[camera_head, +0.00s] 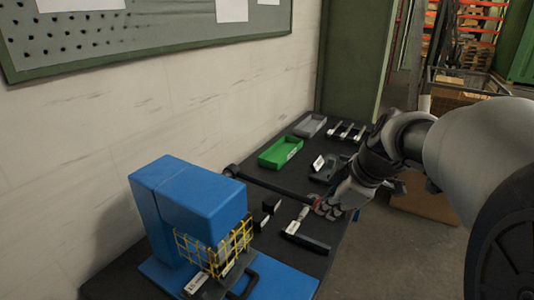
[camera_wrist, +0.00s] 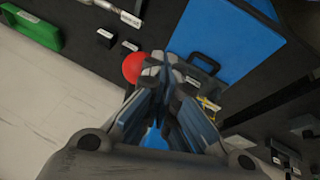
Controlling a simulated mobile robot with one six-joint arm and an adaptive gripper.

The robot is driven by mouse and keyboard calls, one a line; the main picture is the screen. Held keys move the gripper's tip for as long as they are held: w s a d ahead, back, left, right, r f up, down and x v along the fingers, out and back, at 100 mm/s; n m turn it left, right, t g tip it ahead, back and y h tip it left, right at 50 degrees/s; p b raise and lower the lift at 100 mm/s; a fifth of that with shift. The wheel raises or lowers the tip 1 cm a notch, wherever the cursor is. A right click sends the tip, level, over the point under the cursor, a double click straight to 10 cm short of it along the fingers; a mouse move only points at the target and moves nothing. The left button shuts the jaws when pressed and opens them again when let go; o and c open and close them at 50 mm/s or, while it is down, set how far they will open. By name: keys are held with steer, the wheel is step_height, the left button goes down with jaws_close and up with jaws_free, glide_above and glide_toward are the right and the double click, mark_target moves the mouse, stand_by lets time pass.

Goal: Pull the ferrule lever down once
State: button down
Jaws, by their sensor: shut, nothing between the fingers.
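The blue press (camera_head: 190,205) stands at the near end of the dark bench, with a yellow wire guard (camera_head: 215,250) on its front. Its black lever (camera_head: 275,186) runs from a pivot at the press top out to the right, sloping slightly down in the picture. A red ball knob (camera_head: 317,204) is at the lever's end; the red knob also shows in the wrist view (camera_wrist: 134,67). My gripper (camera_head: 327,207) is shut and empty, right beside the knob. In the wrist view its fingertips (camera_wrist: 164,66) lie just right of the knob; I cannot tell whether they touch it.
A green tray (camera_head: 281,152) and a grey tray (camera_head: 310,125) sit farther back on the bench (camera_head: 255,170). Labelled dark holders and small blocks lie around and below the lever. A wall is left of the bench; open floor (camera_head: 385,255) is on the right.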

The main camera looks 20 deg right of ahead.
steer(key=s+d+r+p, duration=0.1)
steer(key=s+d+r, duration=0.3)
steer(key=s, duration=0.3)
steer(key=shift+s+d+r, duration=0.25)
steer(key=shift+d+r, duration=0.05)
steer(key=shift+r, duration=0.25)
